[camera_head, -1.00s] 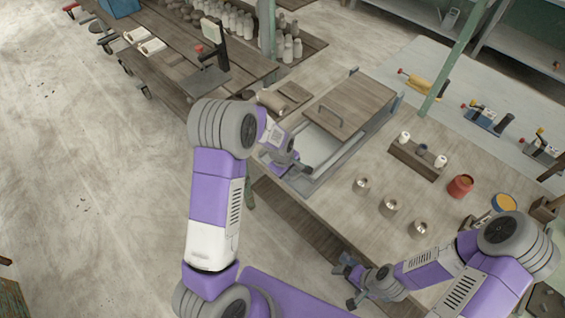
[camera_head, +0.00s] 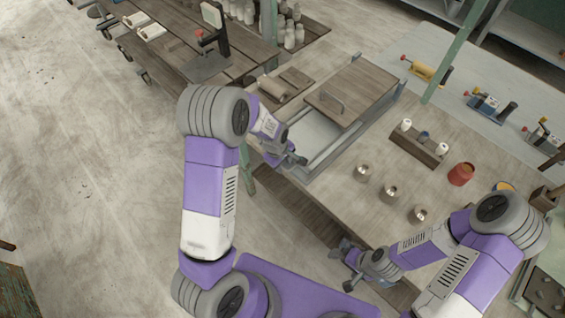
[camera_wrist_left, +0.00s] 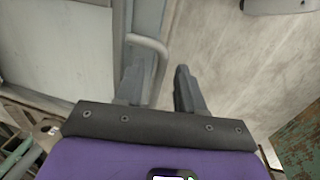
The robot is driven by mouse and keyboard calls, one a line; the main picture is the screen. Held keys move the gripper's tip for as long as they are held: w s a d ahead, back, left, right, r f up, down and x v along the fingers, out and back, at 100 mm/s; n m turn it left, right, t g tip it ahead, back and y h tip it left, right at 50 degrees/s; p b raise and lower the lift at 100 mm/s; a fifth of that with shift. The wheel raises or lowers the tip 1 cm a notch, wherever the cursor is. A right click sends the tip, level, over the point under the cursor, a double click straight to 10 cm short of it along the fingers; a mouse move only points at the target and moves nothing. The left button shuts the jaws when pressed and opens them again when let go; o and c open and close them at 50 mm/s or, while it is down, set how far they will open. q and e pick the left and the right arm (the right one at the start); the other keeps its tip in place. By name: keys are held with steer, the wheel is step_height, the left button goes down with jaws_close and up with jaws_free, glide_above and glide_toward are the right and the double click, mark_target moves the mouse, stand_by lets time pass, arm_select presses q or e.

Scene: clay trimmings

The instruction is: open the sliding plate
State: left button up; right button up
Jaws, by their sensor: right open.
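The sliding plate (camera_head: 352,88) is a brown wooden board with a grey bar handle (camera_head: 331,101) near its front edge. It covers the far part of a grey-framed box; the near part is uncovered and shows a pale interior (camera_head: 309,134). My left gripper (camera_head: 293,161) is at the box's near end, away from the plate's handle. In the left wrist view its two fingers (camera_wrist_left: 160,88) are apart, with a curved grey bar (camera_wrist_left: 150,43) on the box frame close beyond and partly between them. Contact cannot be told. My right gripper (camera_head: 343,262) is open and empty at the table's front edge.
Metal cups (camera_head: 391,193) stand in a row right of the box. Behind them are a wooden holder (camera_head: 418,146) with small bottles and a red pot (camera_head: 461,174). A roll and a board (camera_head: 275,87) lie left of the box.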

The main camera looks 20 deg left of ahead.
arm_select(q)
steer(key=shift+r, duration=0.15)
step_height(320, 180, up, 7)
steer(key=s+p, duration=0.1)
steer(key=shift+s+a, duration=0.15)
steer(key=shift+a, duration=0.1)
steer(key=shift+r, duration=0.1)
steer(key=shift+c, duration=0.2)
